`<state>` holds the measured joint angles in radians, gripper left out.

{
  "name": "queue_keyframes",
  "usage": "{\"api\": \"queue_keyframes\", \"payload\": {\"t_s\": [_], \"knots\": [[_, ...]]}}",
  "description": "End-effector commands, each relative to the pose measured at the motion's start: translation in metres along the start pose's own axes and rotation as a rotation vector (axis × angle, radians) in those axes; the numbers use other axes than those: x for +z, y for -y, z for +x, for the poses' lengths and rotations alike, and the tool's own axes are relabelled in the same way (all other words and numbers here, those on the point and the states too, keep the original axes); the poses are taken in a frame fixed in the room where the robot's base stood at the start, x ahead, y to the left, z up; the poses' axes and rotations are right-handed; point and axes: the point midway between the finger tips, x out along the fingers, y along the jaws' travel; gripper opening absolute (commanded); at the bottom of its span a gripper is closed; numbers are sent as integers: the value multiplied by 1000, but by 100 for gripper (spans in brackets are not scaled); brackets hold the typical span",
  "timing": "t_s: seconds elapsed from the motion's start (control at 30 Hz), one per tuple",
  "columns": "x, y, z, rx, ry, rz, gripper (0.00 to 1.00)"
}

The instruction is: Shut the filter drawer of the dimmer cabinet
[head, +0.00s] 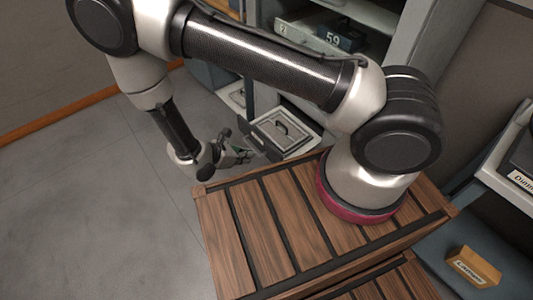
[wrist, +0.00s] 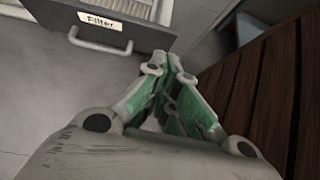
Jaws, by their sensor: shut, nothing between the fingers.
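The filter drawer (head: 268,146) stands pulled out of the grey dimmer cabinet (head: 262,98), low down behind my wooden-topped base. In the wrist view the drawer front (wrist: 150,38) crosses the upper left, with a "Filter" label (wrist: 101,21) and a grey bar handle (wrist: 98,44). My gripper (head: 247,156) is just in front of the drawer front; it also shows in the wrist view (wrist: 168,66), shut and empty, its tips right of the handle. I cannot tell whether the tips touch the front.
Shelves above the drawer hold a dark box marked 59 (head: 338,37). My slatted wooden top (head: 285,215) lies close right of the gripper. A cardboard box (head: 473,267) is at lower right. Grey floor (head: 95,195) is clear on the left.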

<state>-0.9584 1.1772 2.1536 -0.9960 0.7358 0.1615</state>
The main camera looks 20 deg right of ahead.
Motion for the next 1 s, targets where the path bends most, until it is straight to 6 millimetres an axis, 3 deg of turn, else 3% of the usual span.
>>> {"api": "queue_keyframes", "payload": {"t_s": [0.03,0.1,0.27,0.7,1.0], "knots": [[-9,-13,-8,34,-29,-7,0],[-16,-19,-10,59,-52,-20,0],[-19,-20,1,59,-64,-5,0],[-24,-24,89,55,-62,-5,0],[0,-27,116,58,-63,-4,0]]}}
